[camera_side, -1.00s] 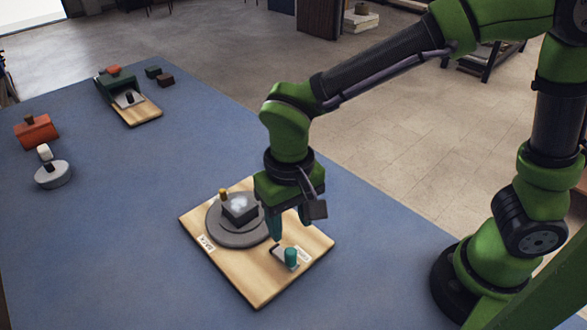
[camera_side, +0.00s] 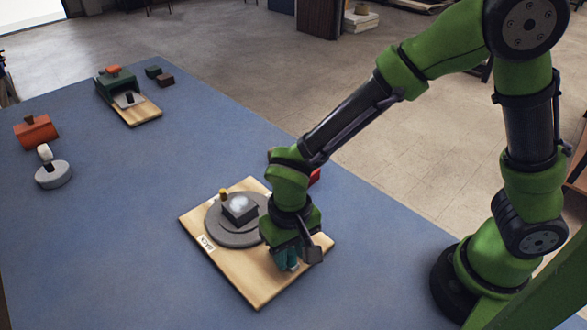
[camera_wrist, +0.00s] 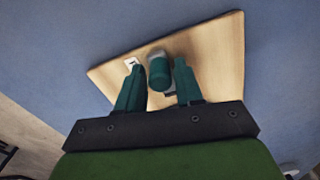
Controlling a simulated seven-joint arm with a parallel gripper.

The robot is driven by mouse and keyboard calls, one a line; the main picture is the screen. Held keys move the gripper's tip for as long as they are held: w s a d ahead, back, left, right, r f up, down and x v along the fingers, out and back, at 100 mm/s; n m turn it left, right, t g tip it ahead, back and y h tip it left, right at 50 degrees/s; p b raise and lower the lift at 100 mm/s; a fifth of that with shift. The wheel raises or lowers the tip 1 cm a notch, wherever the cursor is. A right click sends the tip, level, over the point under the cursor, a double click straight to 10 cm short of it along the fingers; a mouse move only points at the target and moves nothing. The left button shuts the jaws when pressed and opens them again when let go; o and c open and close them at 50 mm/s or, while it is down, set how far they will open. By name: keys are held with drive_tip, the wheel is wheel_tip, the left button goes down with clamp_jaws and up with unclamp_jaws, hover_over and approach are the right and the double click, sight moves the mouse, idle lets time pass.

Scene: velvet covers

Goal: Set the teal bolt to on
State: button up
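The teal bolt (camera_wrist: 159,73) stands up from a wooden board (camera_wrist: 218,45) in the wrist view. My gripper (camera_wrist: 158,78) has its two teal fingers on either side of the bolt, with small gaps showing, so it looks open around it. In the side view my gripper (camera_side: 287,262) is low over the front right of the board (camera_side: 257,290), and its fingers mostly hide the bolt. A small white label (camera_wrist: 131,63) lies by the bolt; its text cannot be read.
A round grey base (camera_side: 232,236) with a dark block sits on the same board, beside a "BACK" label (camera_side: 206,243). A red thing (camera_side: 314,176) shows partly behind my arm. Other items, such as a red box (camera_side: 36,133) and a green fixture (camera_side: 116,82), stand far left.

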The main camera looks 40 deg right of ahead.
clamp_jaws()
drive_tip(key=shift+w, duration=1.55)
drive_tip(key=shift+o, duration=1.8)
unclamp_jaws()
drive_tip(key=shift+s, duration=0.1)
wheel_tip(320, 180, up, 17)
